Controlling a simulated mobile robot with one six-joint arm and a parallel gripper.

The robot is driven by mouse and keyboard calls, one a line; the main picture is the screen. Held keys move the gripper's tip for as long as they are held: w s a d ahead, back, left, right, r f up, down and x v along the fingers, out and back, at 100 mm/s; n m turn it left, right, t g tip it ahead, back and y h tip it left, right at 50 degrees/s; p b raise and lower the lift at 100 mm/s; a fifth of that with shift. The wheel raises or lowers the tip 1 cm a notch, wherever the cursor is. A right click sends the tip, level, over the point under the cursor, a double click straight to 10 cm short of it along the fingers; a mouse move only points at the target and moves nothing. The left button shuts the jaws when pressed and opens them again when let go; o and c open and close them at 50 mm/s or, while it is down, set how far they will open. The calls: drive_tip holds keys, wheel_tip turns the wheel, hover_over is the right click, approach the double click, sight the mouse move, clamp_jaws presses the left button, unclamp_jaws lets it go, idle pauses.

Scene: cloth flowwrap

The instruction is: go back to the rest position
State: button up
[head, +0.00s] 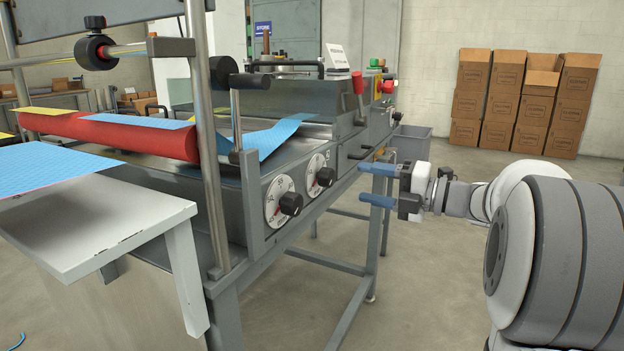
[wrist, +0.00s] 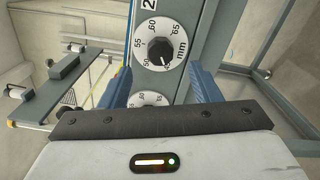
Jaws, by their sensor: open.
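My gripper (head: 377,185) is open and empty, with its two blue fingers apart and pointing left toward the front of the grey wrapping machine (head: 262,98). In the head view the fingers are to the right of the machine's dials. In the wrist view my gripper (wrist: 164,84) frames a white dial with a black knob (wrist: 160,50), marked in mm, between and beyond its fingers. A second dial is partly hidden below it. In the head view the left dial (head: 279,201) and the right dial (head: 317,175) sit side by side on the machine's front.
A white table (head: 110,225) with blue cloth (head: 50,166) stands at the left. A red roll (head: 130,136) lies behind it. A grey bin (head: 411,142) and stacked cardboard boxes (head: 520,100) stand behind.

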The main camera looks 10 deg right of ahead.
wheel_tip(320, 180, up, 14)
drive_tip(key=w+d+m+t+h+p, duration=0.1)
drive_tip(key=m+t+h+p, duration=0.2)
drive_tip(key=m+h+p, duration=0.5)
drive_tip(key=w+d+r+m+t+h+p, duration=0.1)
drive_tip(key=w+d+m+t+h+p, duration=0.15)
drive_tip(key=m+h+p, duration=0.5)
drive_tip(key=s+a+f+m+g+p, duration=0.1)
drive_tip(key=s+a+m+g+p, duration=0.2)
drive_tip(key=s, duration=0.6)
drive_tip(key=s+a+f+m+g+p, duration=0.2)
drive_tip(key=s+a+m+g+p, duration=0.2)
drive_tip(key=s+m+g+p, duration=0.2)
drive_tip(key=s+a+f+m+g+y+p, duration=0.1)
drive_tip(key=s+a+m+g+p, duration=0.2)
drive_tip(key=s+m+p, duration=0.4)
drive_tip(key=s+g+p, duration=0.1)
drive_tip(key=s, duration=0.4)
drive_tip(key=shift+s+a+f+g, duration=0.2)
drive_tip(key=shift+a+f+g, duration=0.05)
drive_tip(key=shift+f+g, duration=0.15)
